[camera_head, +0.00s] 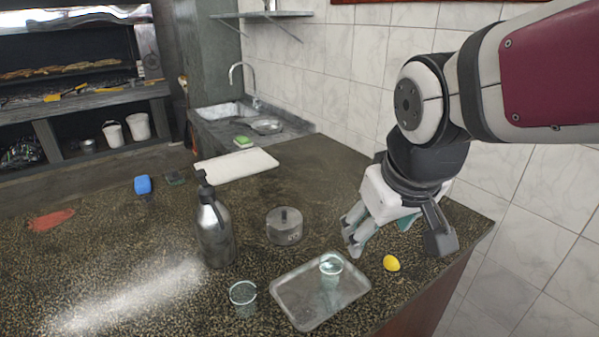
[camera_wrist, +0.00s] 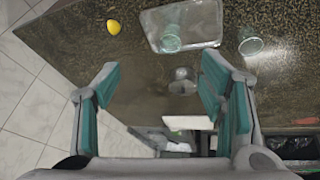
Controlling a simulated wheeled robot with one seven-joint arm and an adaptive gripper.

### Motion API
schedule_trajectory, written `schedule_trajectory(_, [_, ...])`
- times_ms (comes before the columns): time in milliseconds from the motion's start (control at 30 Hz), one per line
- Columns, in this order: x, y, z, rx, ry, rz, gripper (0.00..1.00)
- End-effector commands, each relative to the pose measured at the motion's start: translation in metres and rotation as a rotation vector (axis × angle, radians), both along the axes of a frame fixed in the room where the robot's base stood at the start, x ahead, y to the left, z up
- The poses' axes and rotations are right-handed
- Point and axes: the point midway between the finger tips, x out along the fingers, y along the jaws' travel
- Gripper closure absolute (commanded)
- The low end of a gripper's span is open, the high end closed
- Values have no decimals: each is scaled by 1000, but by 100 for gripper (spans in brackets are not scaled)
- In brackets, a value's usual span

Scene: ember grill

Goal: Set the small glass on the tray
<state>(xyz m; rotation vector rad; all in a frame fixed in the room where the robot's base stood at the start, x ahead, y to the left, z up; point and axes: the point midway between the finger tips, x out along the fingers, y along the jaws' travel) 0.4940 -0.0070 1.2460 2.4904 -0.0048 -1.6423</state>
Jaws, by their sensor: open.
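A clear glass (camera_head: 331,266) stands on the shallow metal tray (camera_head: 288,306), near its back edge. A second clear glass (camera_head: 243,294) stands on the counter just left of the tray. I cannot tell surely which glass is the smaller. In the wrist view, one glass (camera_wrist: 171,39) is on the tray (camera_wrist: 207,22) and the other glass (camera_wrist: 250,42) is beside it. My gripper (camera_head: 397,238) is open and empty above the counter, behind and right of the tray. In the wrist view, nothing is between its teal-padded fingers (camera_wrist: 160,80).
A yellow lemon-like item (camera_head: 391,263) lies right of the tray. A grey lidded pot (camera_head: 284,228) and a dark metal bottle (camera_head: 214,232) stand behind and left of it. A white board (camera_head: 237,165), a blue block (camera_head: 142,185) and a sink (camera_head: 225,112) are farther back. The left counter is mostly clear.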

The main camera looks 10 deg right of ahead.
Motion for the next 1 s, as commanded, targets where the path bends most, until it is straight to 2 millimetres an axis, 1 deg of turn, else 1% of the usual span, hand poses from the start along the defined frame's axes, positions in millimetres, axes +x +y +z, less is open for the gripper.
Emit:
schedule_trajectory(33, [-14,2,10,17,-25,-12,36])
schedule_trajectory(100, [-30,4,18,46,-46,-34,36])
schedule_trajectory(200, [-49,5,26,86,-69,-56,36])
schedule_trajectory(333, [-65,7,30,123,-83,-71,36])
schedule_trajectory(500, [-71,7,31,139,-87,-80,36])
schedule_trajectory(1000, [-70,7,31,137,-87,-78,36])
